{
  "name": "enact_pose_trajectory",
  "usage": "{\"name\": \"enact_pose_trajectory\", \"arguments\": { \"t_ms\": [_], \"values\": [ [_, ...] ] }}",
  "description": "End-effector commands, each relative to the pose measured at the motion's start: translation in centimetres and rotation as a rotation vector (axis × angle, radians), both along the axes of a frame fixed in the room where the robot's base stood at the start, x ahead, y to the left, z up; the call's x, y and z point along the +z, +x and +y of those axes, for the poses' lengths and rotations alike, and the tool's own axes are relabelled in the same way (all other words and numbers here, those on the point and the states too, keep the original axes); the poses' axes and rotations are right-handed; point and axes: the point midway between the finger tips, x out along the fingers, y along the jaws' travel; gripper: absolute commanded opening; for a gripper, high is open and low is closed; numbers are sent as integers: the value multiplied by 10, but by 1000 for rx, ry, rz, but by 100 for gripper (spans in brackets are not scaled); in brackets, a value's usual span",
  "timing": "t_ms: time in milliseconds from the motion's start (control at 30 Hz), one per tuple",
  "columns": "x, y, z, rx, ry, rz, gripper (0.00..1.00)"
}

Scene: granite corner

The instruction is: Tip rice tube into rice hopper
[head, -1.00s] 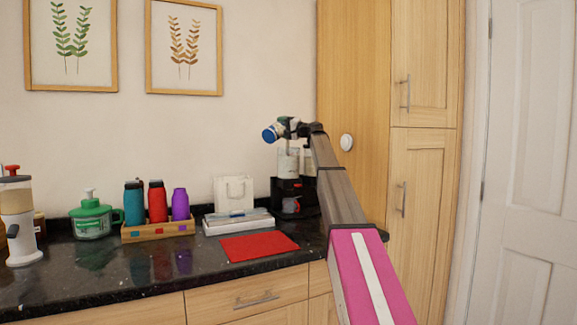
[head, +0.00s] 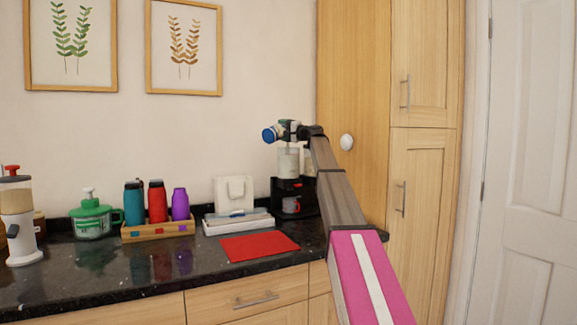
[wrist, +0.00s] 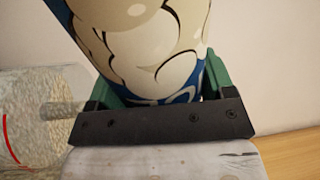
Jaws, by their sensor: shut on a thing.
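The rice tube, with a blue end (head: 270,135), is held on its side above the rice hopper in the head view. In the wrist view the tube (wrist: 150,40) is cream and blue and fills the upper middle. My gripper (head: 290,129) is shut around it, with green fingers on both sides in the wrist view (wrist: 160,88). The rice hopper (head: 288,162) is a clear container with pale grains, on top of a black machine (head: 293,187). In the wrist view the hopper (wrist: 38,110) is at the left, with a red line. The tube's mouth and any falling rice cannot be made out.
A tall wooden cupboard (head: 352,90) stands close on the right.

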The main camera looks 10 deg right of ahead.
Motion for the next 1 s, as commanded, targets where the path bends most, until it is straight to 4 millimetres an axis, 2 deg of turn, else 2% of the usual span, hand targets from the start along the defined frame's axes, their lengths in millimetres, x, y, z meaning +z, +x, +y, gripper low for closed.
{"name": "enact_pose_trajectory", "arguments": {
  "t_ms": [433, 767, 1000],
  "values": [
    [0, 0, 0, 1, 3, 2, 38],
    [30, -2, 3, 0, -136, -153, 38],
    [34, -4, 3, 0, -160, -177, 38]
  ]
}}
